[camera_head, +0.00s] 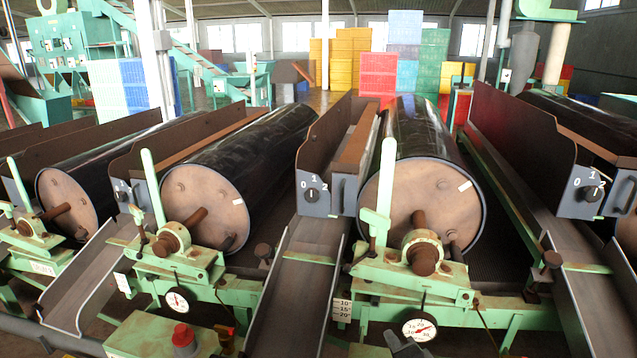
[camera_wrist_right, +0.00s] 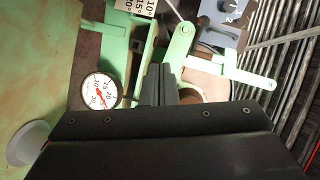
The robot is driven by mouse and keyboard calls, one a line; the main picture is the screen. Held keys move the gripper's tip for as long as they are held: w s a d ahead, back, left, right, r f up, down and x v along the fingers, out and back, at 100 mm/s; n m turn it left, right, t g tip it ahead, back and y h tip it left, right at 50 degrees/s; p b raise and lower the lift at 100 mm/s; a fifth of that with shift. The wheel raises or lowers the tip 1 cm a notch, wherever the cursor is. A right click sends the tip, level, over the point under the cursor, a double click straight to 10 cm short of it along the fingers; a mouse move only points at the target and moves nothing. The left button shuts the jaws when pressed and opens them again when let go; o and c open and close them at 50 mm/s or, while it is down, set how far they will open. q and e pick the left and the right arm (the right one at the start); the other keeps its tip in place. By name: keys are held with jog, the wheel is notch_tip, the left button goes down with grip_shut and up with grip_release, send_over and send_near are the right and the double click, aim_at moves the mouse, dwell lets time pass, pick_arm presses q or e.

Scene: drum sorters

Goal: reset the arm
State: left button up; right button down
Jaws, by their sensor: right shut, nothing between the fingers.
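My right gripper (camera_head: 408,347) shows as a dark tip at the bottom edge of the head view, below a round white gauge (camera_head: 419,327) with a red needle. In the right wrist view the fingers of my right gripper (camera_wrist_right: 160,72) are shut together with nothing between them. The gauge (camera_wrist_right: 101,91) is left of the fingers there, and the green lever (camera_wrist_right: 179,42) is to their upper right. A brown round end (camera_wrist_right: 189,95) is partly hidden behind the fingers. My left gripper is in neither view.
Several dark drums (camera_head: 421,134) stand in a row with green frames and grey chutes (camera_head: 303,268) between them. Upright green levers (camera_head: 386,180) stick up in front. Switch boxes (camera_head: 312,194) sit beside the drums. A red button (camera_head: 183,335) is at the lower left.

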jog(key=s+d+f+n+g+h, duration=0.2)
jog(key=s+d+f+n+g, duration=0.15)
jog(key=s, duration=0.75)
jog(key=s+d+f+n+g+h, duration=0.1)
jog(key=s+d+f+n+g, duration=0.3)
jog(key=s, duration=0.7)
jog(key=s+d+f+n+g+h, duration=0.2)
jog(key=s+d+n+g, duration=0.3)
jog(key=s, duration=0.6)
notch_tip(320, 180, down, 26)
jog(key=d, duration=0.2)
jog(key=s+a+f+g+y, duration=0.1)
jog(key=s+f, duration=1.3)
jog(key=s, duration=0.1)
jog(key=shift+s+f+g, duration=0.2)
jog(key=shift+s+g, duration=0.05)
jog(key=shift+g, duration=0.1)
